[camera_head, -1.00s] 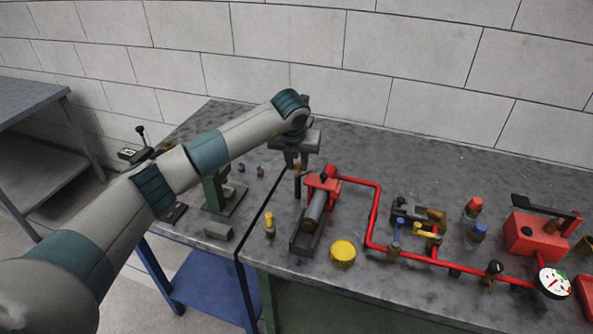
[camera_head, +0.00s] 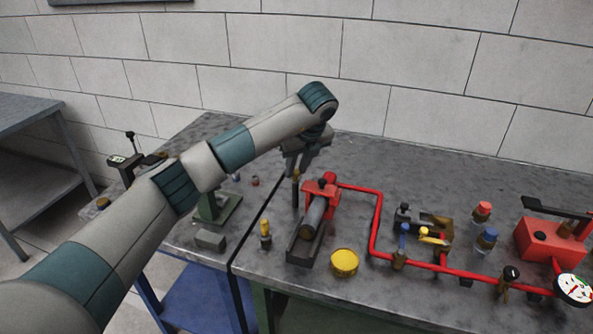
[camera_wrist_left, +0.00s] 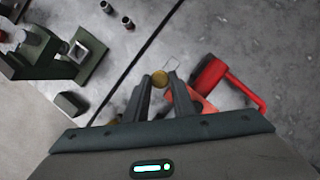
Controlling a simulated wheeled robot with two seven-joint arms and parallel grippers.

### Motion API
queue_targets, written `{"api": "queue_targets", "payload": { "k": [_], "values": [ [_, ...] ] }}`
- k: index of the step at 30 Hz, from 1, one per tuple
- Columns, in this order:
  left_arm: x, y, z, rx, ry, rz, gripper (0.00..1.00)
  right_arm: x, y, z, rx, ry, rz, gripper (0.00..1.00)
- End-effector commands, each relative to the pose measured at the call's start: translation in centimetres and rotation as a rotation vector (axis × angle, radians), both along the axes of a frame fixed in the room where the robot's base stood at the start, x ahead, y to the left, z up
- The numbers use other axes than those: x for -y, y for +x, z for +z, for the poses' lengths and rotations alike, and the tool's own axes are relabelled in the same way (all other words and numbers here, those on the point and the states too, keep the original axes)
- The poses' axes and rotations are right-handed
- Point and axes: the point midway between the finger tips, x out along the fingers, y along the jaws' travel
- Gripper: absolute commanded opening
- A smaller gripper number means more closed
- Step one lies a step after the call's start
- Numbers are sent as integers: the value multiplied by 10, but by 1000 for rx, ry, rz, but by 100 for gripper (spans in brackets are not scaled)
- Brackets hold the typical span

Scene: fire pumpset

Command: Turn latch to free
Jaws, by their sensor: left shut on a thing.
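My left gripper (camera_head: 296,177) is at the back end of the red clamp block (camera_head: 322,187) that holds a dark cylinder (camera_head: 313,215). In the left wrist view, the fingers of my left gripper (camera_wrist_left: 152,96) are shut on a small brass-coloured knob (camera_wrist_left: 159,78). A thin wire loop (camera_wrist_left: 172,66) shows beside it, and the red block (camera_wrist_left: 203,103) lies just to the right. Whether this knob is the latch, I cannot tell; the fingers hide its lower part. My right gripper is not in view.
A red pipe (camera_head: 376,220) runs right from the block to valves and a gauge (camera_head: 574,289). A yellow cap (camera_head: 344,262) and a small brass fitting (camera_head: 265,232) stand in front. A green stand (camera_head: 218,206) is left of the table seam. The back of the table is clear.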

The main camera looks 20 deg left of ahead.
Motion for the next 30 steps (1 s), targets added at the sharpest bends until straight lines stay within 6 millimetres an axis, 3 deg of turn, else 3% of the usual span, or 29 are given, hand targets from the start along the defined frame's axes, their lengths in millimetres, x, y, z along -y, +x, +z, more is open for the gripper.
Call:
{"api": "queue_targets", "payload": {
  "k": [10, 11, 13, 24, 30],
  "values": [
    [0, 0, 1, 1, -1, 4, 1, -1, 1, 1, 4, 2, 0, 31],
    [0, 0, 1, 1, -1, 4, 25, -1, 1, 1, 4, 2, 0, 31],
    [0, 0, 1, 1, -1, 4, 42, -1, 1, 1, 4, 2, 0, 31],
    [0, 0, 1, 1, -1, 3, 42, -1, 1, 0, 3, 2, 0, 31],
    [4, -3, 11, 1, -1, 2, 42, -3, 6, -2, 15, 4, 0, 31]
  ]
}}
